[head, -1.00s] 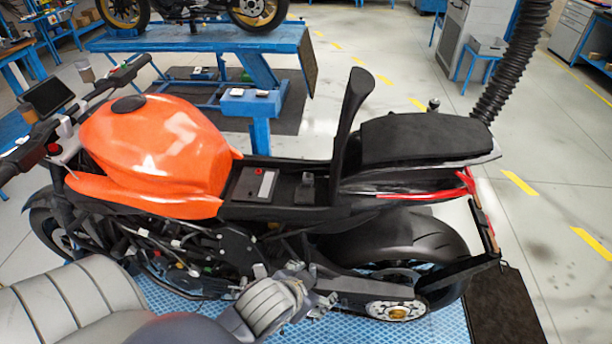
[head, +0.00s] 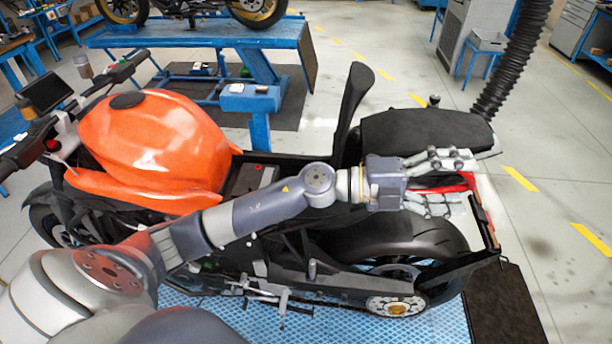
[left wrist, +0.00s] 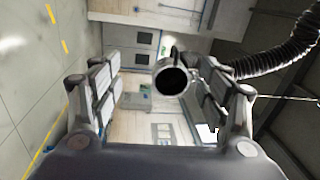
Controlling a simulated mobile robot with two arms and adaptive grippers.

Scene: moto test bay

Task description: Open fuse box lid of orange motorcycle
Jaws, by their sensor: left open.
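The orange motorcycle (head: 160,140) stands side-on in the head view, with its front to the left. Its seat panel (head: 355,105) stands upright, and the bay in front of it is uncovered. The battery (head: 247,178) with a red terminal is partly visible in the bay. The fuse box and its lid cannot be made out now; my left arm covers that part of the bay. My left gripper (head: 466,182) is open and empty, beside the tail, fingers pointing right. In the left wrist view its spread fingers (left wrist: 160,92) have nothing between them. My right gripper is not in view.
The rear seat (head: 425,135) and red tail trim lie near the left gripper. A black hose (head: 505,70) hangs behind the tail and also shows in the left wrist view (left wrist: 285,50). A blue lift (head: 200,38) stands behind.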

